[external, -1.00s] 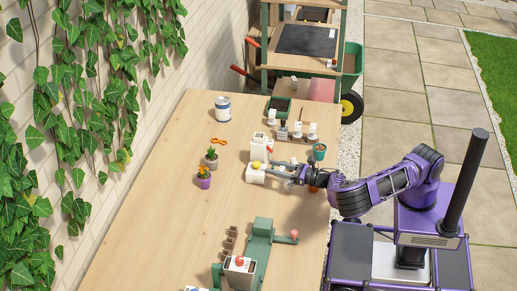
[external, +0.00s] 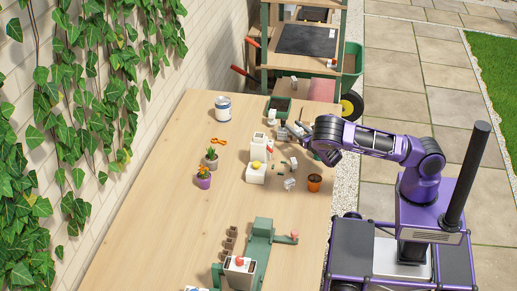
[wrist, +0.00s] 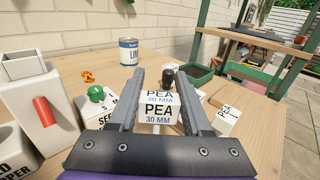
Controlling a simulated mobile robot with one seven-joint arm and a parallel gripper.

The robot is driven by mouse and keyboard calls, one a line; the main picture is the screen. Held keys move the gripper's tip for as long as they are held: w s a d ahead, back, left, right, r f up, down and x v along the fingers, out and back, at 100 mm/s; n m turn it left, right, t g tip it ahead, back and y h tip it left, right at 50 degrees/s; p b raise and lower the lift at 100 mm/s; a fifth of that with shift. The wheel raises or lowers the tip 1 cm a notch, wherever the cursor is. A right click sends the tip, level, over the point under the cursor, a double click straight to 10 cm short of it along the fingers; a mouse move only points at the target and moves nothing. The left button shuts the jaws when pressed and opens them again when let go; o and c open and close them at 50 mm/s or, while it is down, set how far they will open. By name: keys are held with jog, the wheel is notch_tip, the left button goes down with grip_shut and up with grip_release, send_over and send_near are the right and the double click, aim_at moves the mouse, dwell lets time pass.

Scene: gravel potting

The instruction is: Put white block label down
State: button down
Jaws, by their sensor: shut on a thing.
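A white block label (wrist: 157,112) printed "PEA 30 MM" sits between the two grey fingers of my gripper (wrist: 155,100) in the wrist view. The gripper is shut on it. In the external view my gripper (external: 297,129) is over the far right part of the table, among small white blocks, and the held block cannot be told apart there. I cannot tell whether its underside touches anything. Another white block (wrist: 228,120) with "PEA" lettering stands right of the fingers in the wrist view.
A white dispenser with a red handle (wrist: 40,112) and a box with a green knob (wrist: 96,95) stand left of the gripper. A can (external: 223,109), a dark green tray (external: 279,107) and a terracotta pot (external: 314,183) are on the table.

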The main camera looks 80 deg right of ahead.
jog(key=shift+f, duration=2.35)
jog(key=shift+f+b, duration=0.4)
jog(key=shift+b, duration=0.2)
jog(key=shift+f+b, duration=0.2)
jog(key=shift+b, duration=0.1)
jog(key=shift+c, duration=1.8)
grip_release()
jog(key=shift+r, duration=0.1)
jog(key=shift+r+p, duration=0.25)
jog(key=shift+p, duration=0.25)
jog(key=v, duration=1.2)
jog(key=shift+r, duration=0.35)
